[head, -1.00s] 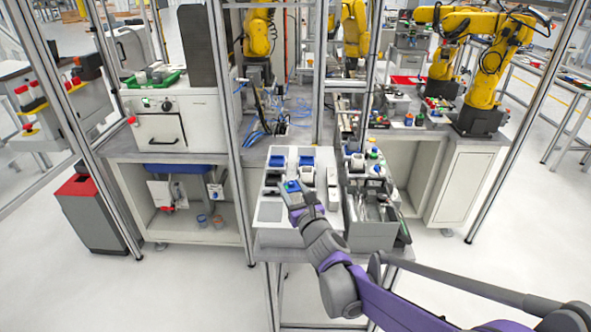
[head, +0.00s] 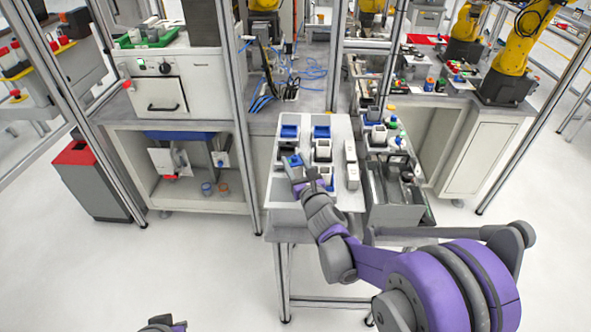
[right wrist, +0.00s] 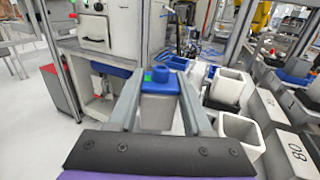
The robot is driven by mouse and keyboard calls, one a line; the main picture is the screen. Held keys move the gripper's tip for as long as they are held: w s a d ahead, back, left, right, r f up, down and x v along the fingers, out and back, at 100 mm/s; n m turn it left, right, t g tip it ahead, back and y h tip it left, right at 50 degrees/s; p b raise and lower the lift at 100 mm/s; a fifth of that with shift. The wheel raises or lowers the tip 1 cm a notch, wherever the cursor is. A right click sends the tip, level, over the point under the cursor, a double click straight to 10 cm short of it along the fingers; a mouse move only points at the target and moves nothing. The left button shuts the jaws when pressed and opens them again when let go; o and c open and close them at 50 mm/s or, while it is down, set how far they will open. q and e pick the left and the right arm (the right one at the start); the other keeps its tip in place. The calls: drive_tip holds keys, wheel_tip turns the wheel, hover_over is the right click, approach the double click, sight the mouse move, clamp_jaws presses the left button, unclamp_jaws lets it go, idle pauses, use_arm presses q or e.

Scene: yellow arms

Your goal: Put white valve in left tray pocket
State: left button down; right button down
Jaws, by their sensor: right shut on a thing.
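My right gripper (head: 293,164) is shut on the white valve, a pale body with a blue top (right wrist: 161,82) and a small green mark, held upright between the fingers in the right wrist view. In the head view it is over the left column of the white tray (head: 352,205), and the gripper hides the pocket beneath. Whether the valve touches the tray I cannot tell. A left front pocket (head: 288,214) looks empty. My left gripper (head: 164,326) shows only in part at the bottom edge of the head view; its jaws cannot be made out.
Blue-topped parts (head: 321,132) and white square cups (right wrist: 229,88) stand in the tray's other pockets. A white block (head: 351,165) stands at its right. A grey bin (head: 392,213) with parts adjoins the tray on the right. A metal frame post (head: 236,110) stands left of it.

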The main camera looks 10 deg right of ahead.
sight(297, 175)
drive_tip(key=shift+f, duration=1.35)
drive_tip(key=shift+f, duration=0.15)
drive_tip(key=c, duration=0.6)
unclamp_jaws()
